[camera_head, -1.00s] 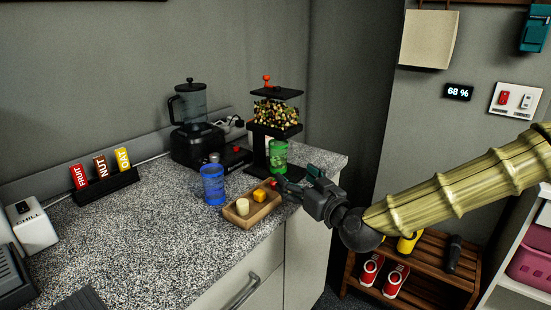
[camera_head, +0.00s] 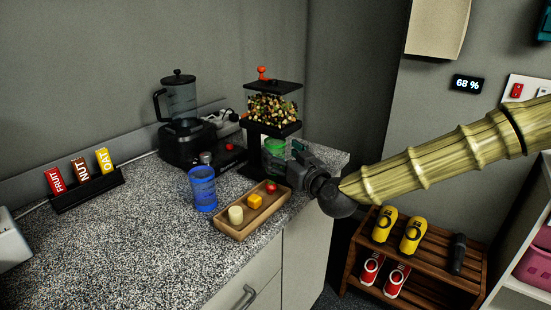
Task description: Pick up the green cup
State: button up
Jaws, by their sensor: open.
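The green cup (camera_head: 275,146) stands under the black dispenser with the clear hopper, near the back right of the counter. It is see-through green, and its lower part is largely hidden behind my gripper. My gripper (camera_head: 279,162) reaches in from the right, low over the counter, with its fingers at the cup in the picture. It is open. I cannot tell whether the fingers stand around the cup or just in front of it.
A wooden tray (camera_head: 229,231) with a cream, a yellow and a red piece lies in front of the gripper. A blue cup (camera_head: 203,188) stands left of it. The blender (camera_head: 181,125) and the dispenser (camera_head: 273,85) stand behind.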

aim_at(281, 148)
jog(key=x, duration=0.4)
jog(key=shift+w+d+r, duration=0.2)
jog(key=shift+d+r, duration=0.1)
jog(key=shift+d, duration=0.05)
jog(key=shift+w+a, duration=0.3)
jog(key=shift+w, duration=0.2)
jog(key=shift+c, duration=0.2)
jog(key=c, duration=1.1)
jog(key=shift+r, duration=0.1)
